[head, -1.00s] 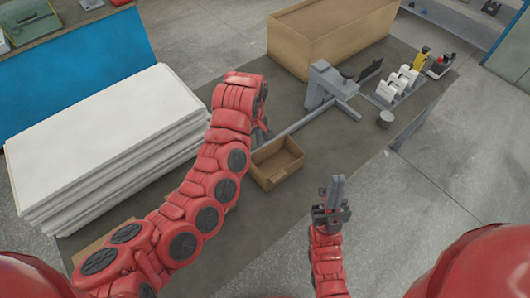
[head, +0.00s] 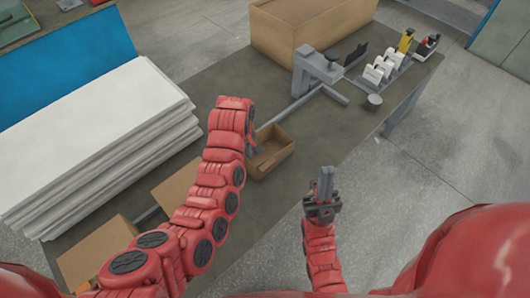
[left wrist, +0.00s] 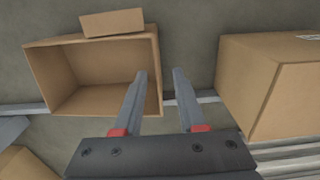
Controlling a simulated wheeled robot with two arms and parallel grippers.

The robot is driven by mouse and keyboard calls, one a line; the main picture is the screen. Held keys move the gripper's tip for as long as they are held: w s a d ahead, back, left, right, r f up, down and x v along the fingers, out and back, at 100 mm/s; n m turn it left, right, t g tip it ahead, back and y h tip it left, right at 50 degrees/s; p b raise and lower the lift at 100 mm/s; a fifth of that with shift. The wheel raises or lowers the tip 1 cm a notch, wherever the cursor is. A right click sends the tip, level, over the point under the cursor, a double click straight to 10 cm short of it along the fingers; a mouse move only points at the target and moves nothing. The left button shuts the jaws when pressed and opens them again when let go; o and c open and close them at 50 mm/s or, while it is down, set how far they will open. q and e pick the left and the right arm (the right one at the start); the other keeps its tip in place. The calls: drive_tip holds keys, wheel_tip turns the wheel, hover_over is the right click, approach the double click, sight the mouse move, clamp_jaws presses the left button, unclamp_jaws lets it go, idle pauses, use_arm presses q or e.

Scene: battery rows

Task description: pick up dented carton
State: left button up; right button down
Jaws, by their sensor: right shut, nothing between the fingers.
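Brown cartons are on the dark table; I cannot tell from these frames which is dented. An open-topped carton (head: 283,159) sits beside my left gripper (head: 256,148) in the head view. In the left wrist view an open carton (left wrist: 40,72) is at left, with a small brown box or flap (left wrist: 112,22) at its upper edge. A closed carton (left wrist: 237,85) is at right. My left gripper (left wrist: 160,73) is open and empty, its right-hand finger in the gap between these two. My right gripper (head: 325,180) is shut and empty, to the right of the table edge.
Two more brown cartons (head: 172,192) (head: 88,250) lie at lower left, partly behind my left arm. A stack of white sheets (head: 90,125) is at left. A grey stand (head: 318,68), a large brown box (head: 305,30) and a rack of white parts (head: 378,70) stand farther back.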

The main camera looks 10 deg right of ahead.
use_arm(q)
drive_tip(key=shift+f+p, duration=0.6)
drive_tip(key=shift+p, duration=0.05)
drive_tip(key=shift+w+d+f+p, duration=0.1)
drive_tip(key=shift+f+p, duration=0.35)
drive_tip(key=shift+f, duration=1.4)
drive_tip(key=shift+c, duration=0.2)
clamp_jaws()
